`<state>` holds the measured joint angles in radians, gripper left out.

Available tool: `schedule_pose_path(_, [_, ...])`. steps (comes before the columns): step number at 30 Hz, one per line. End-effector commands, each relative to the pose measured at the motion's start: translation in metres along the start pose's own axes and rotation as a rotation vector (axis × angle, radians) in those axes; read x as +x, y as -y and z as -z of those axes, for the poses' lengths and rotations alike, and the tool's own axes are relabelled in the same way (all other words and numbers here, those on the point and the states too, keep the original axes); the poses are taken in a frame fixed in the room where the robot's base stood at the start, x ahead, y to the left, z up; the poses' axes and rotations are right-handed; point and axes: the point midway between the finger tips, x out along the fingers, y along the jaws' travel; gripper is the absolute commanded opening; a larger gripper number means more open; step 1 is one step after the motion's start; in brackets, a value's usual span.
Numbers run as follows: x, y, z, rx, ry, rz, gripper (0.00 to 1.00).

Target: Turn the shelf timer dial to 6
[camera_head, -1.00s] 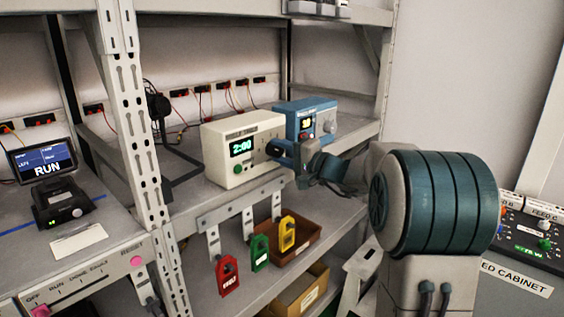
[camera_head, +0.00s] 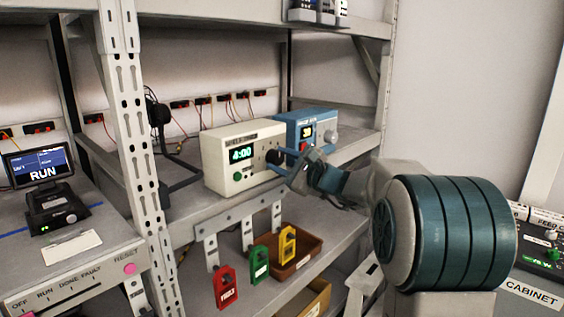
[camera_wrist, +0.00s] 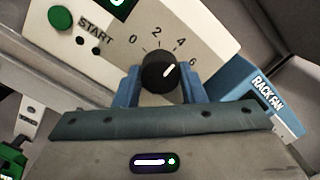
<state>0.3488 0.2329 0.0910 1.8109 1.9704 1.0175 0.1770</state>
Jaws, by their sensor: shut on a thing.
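The shelf timer (camera_head: 228,174) is a cream box on the middle shelf, and its green display reads 4:00. Its black dial (camera_wrist: 160,73) shows in the wrist view, with numerals 0, 2, 4 and 6 around it. The white pointer line aims up and right, near the 4 and short of the 6. My gripper (camera_wrist: 161,88) is shut on the dial, one blue finger on each side. In the head view my gripper (camera_head: 277,163) is at the timer's front right, and its fingers partly hide the dial.
A blue rack fan box (camera_head: 306,118) stands close to the timer's right. Red (camera_head: 224,288), green (camera_head: 259,263) and yellow (camera_head: 287,245) tags hang below the shelf edge. A brown bin (camera_head: 306,262) is on the lower shelf. A rack post (camera_head: 135,130) stands left.

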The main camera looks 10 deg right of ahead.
Motion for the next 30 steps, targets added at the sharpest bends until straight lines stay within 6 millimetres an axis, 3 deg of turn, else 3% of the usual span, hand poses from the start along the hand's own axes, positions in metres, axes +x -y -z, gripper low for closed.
schedule_pose_path(15, [-0.0001,0.0005,-0.0010,0.463,-0.022,0.028,0.14])
schedule_pose_path(30, [-0.0001,-0.0008,-0.0003,0.690,-0.030,0.041,0.14])
